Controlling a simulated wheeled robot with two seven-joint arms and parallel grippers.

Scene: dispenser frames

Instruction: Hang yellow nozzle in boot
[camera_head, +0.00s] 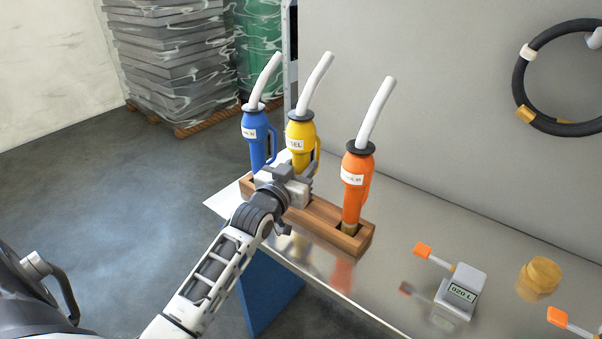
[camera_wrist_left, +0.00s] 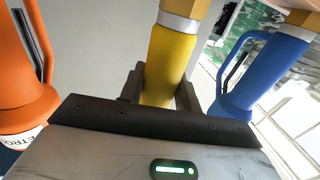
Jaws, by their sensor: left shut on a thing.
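The yellow nozzle (camera_head: 299,135) stands between the blue nozzle (camera_head: 257,130) and the orange nozzle (camera_head: 356,180), with its white spout pointing up. All three are at the wooden rack (camera_head: 325,225) on the metal counter. My left gripper (camera_head: 299,180) is shut on the yellow nozzle at its lower part. In the left wrist view the yellow body (camera_wrist_left: 170,60) sits between the two dark fingers. The gripper hides the yellow nozzle's lower end and its slot in the head view, so I cannot tell how deep it sits. My right gripper is not in view.
A grey device with a display (camera_head: 460,293) and a yellow round stack (camera_head: 541,274) lie on the counter to the right. A black hose ring (camera_head: 520,80) hangs on the wall panel. The blue and orange nozzles stand close on either side of my gripper.

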